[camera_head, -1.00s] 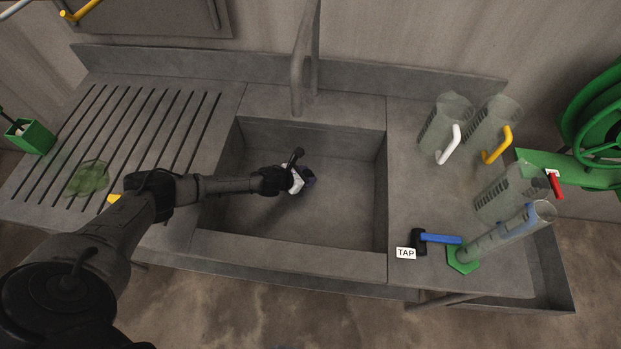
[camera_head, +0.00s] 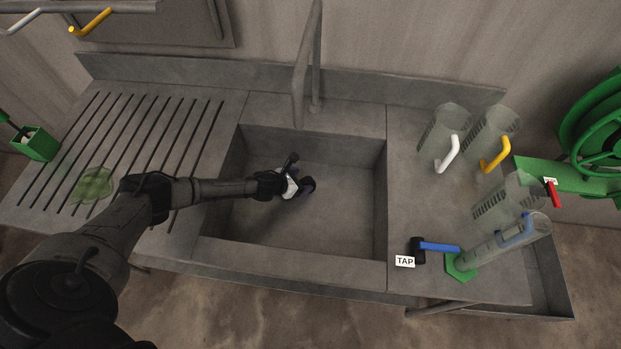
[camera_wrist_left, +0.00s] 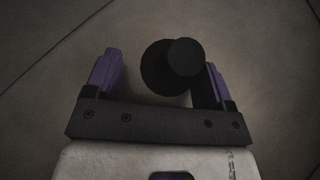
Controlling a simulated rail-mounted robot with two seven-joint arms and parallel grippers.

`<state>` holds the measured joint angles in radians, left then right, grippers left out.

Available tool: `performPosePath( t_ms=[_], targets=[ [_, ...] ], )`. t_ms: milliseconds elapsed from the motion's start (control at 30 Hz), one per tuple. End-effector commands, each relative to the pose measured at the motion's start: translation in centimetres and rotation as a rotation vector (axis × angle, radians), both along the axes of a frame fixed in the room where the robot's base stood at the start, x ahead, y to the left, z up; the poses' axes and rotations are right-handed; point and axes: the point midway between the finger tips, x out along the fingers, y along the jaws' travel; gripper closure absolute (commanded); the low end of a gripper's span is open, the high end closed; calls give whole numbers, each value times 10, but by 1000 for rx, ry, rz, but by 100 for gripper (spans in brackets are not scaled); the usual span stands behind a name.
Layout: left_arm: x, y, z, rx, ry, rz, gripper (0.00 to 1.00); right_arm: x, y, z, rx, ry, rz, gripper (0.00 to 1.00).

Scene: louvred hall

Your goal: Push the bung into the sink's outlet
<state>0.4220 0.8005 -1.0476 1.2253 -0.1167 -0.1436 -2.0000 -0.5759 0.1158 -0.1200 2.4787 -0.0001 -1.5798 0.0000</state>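The bung (camera_wrist_left: 160,72) is a black disc with a smaller round knob, seen from above in the left wrist view. My left gripper (camera_wrist_left: 160,75) has two purple fingers set wide apart. The bung shows between them, close to the right finger, with a gap to the left finger; I cannot tell whether it touches. In the head view my left gripper (camera_head: 306,184) reaches down into the grey sink (camera_head: 340,215). I cannot make out the bung apart from the gripper there. The outlet is not visible in either view. My right gripper is not in view.
A tap lever with a blue handle (camera_head: 440,247) and a TAP label (camera_head: 405,261) is right of the sink. A spout (camera_head: 303,75) rises behind. The slatted drainer (camera_head: 120,145) is left.

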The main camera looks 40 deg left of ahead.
Motion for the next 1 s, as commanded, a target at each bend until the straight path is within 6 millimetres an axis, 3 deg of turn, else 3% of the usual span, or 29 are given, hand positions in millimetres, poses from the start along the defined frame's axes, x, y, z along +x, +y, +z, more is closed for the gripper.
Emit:
performPosePath(
  t_ms=[33,400,1000],
  targets=[
    [-7,12,10,16,9,10,29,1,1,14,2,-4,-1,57],
    [-20,12,45,5,2,8,29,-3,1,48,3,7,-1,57],
    [-28,13,54,2,-2,6,29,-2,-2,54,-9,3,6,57]
  ],
)
